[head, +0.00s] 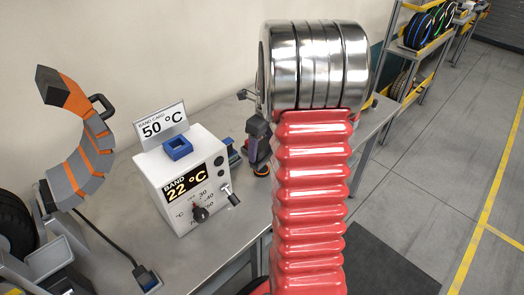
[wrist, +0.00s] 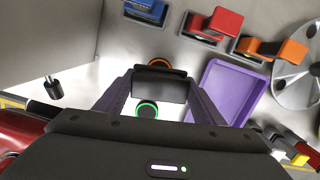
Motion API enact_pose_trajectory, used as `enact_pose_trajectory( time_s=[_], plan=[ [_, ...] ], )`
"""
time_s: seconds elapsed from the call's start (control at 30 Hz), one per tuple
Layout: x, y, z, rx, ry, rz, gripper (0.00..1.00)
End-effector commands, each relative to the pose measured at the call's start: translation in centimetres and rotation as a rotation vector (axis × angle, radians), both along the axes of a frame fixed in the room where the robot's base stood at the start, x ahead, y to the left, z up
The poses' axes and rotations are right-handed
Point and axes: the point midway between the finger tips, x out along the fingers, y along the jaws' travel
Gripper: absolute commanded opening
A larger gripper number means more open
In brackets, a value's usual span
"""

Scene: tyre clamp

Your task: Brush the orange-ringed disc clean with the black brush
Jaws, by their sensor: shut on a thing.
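In the wrist view, my gripper (wrist: 160,90) is shut on the black brush (wrist: 162,86), a dark block held between its two purple-grey fingers. The orange-ringed disc (wrist: 159,62) lies just beyond the brush. Only part of its orange rim shows, because the brush covers the rest. I cannot tell whether the brush touches the disc. A green-ringed disc (wrist: 147,110) shows on the near side of the brush, partly covered. In the head view, my red arm hides the work area and the discs.
A purple tray (wrist: 226,92) lies right of the gripper, with red (wrist: 226,22) and orange (wrist: 275,47) blocks beyond it. A metal plate with holes (wrist: 295,88) is at far right. A black knob (wrist: 53,89) stands left. A white control box (head: 186,180) reads 22 °C.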

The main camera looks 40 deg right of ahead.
Motion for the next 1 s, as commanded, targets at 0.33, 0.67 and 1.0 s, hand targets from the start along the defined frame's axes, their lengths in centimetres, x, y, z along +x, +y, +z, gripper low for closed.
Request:
enact_pose_trajectory(
  time_s=[0.33,0.67,1.0],
  plan=[
    [0.1,0.0,2.4,-0.002,-0.002,0.000,0.39],
    [0.0,0.0,2.6,-0.001,-0.001,0.000,0.39],
    [0.1,0.0,3.0,-0.001,-0.001,0.003,0.39]
  ],
)
